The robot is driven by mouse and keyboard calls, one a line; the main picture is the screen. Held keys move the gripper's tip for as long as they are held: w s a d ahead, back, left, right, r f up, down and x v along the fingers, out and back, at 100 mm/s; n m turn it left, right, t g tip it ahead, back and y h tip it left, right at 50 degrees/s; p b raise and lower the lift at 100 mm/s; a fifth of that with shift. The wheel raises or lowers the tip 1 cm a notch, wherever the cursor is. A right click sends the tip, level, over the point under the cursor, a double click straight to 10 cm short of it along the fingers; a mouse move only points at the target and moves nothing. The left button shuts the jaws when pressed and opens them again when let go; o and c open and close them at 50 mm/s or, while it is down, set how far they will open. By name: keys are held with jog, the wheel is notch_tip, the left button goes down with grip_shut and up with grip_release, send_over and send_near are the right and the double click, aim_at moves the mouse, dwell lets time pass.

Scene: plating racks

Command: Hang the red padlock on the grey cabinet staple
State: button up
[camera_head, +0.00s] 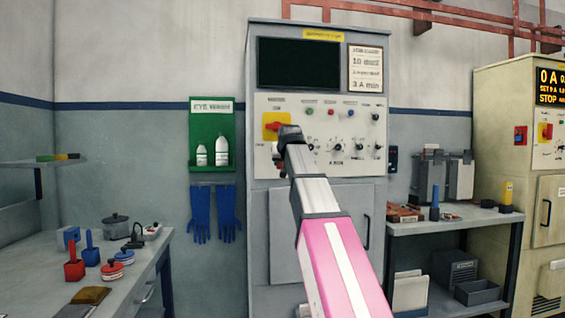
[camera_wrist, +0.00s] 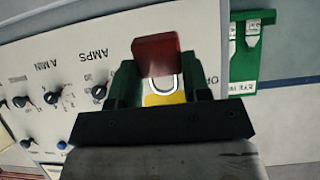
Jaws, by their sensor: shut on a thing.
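The grey cabinet (camera_head: 258,215) stands upright ahead, with a white control panel of knobs. At the panel's left is a yellow plate (camera_head: 268,121) with a red handle; part of the yellow also shows in the wrist view (camera_wrist: 160,99). My gripper (camera_head: 284,150) is in front of the panel, just below and right of that plate. In the wrist view, its green fingers (camera_wrist: 157,78) are shut on the red padlock (camera_wrist: 156,52). The padlock's silver shackle shows against the yellow. I cannot make out the staple or whether the shackle touches it.
A green eye-wash board (camera_head: 211,130) with bottles and blue gloves (camera_head: 213,214) hang left of the cabinet. A bench (camera_head: 140,262) with several tools and a pot is at left. A shelf table (camera_head: 455,219) and a beige cabinet (camera_head: 490,110) are at right.

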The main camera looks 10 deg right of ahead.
jog(key=shift+w, duration=0.15)
jog(key=w+f, duration=0.2)
jog(key=w, duration=0.7)
jog(key=shift+w, duration=0.25)
dwell(1.0)
dwell(0.5)
jog(key=o, duration=1)
jog(key=shift+o, duration=0.2)
